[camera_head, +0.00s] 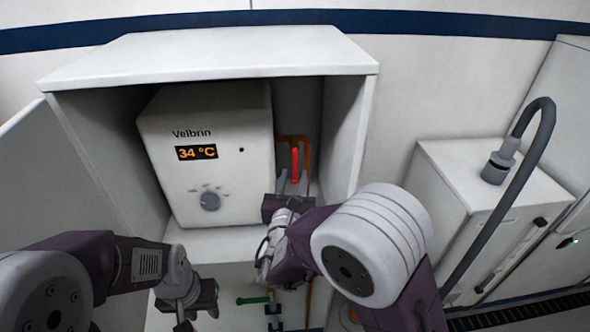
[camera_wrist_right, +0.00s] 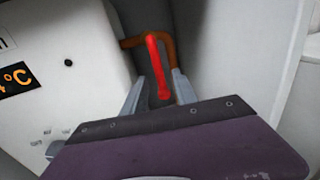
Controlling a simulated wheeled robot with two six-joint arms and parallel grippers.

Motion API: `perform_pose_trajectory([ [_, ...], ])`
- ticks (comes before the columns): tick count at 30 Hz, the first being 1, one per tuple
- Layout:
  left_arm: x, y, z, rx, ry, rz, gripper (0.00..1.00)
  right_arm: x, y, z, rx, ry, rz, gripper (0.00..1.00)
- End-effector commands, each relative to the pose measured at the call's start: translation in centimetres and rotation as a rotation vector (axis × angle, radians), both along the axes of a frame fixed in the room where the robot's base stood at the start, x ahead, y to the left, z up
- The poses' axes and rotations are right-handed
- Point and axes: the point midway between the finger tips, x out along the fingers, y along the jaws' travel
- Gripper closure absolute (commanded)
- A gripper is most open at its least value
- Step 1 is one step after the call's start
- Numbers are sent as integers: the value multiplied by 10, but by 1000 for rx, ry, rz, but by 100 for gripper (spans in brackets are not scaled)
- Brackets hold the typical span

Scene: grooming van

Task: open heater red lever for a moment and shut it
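The heater (camera_head: 215,160) is a white box inside an open cabinet, with a dial and a display reading 34 °C. The red lever (camera_head: 295,165) stands upright to the right of the heater, in front of an orange pipe (camera_head: 284,139). It also shows in the right wrist view (camera_wrist_right: 157,65). My right gripper (camera_head: 292,182) is at the lever's lower part. In the right wrist view its fingers (camera_wrist_right: 158,92) are apart, one on each side of the lever; I see no clear contact. My left gripper (camera_head: 200,308) is low at the left, below the heater; its fingertips are unclear.
The white cabinet (camera_head: 215,55) surrounds the heater, and its right wall (camera_head: 345,135) is close to my right gripper. A green lever (camera_head: 252,300) is on piping below. A white unit (camera_head: 490,205) with a grey hose (camera_head: 545,125) stands at the right.

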Motion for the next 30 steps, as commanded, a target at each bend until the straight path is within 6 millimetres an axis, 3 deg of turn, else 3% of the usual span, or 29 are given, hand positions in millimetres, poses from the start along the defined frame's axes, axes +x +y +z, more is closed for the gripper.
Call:
perform_pose_trajectory([
  [6,0,0,0,0,0,0,64,30,-6,0,1,0,-1,66],
  [15,0,0,0,0,0,0,64,34,-7,0,0,0,1,66],
  [19,0,0,0,0,0,0,64,34,-7,0,0,0,1,100],
  [30,0,0,0,0,0,0,64,33,-7,0,0,0,1,100],
])
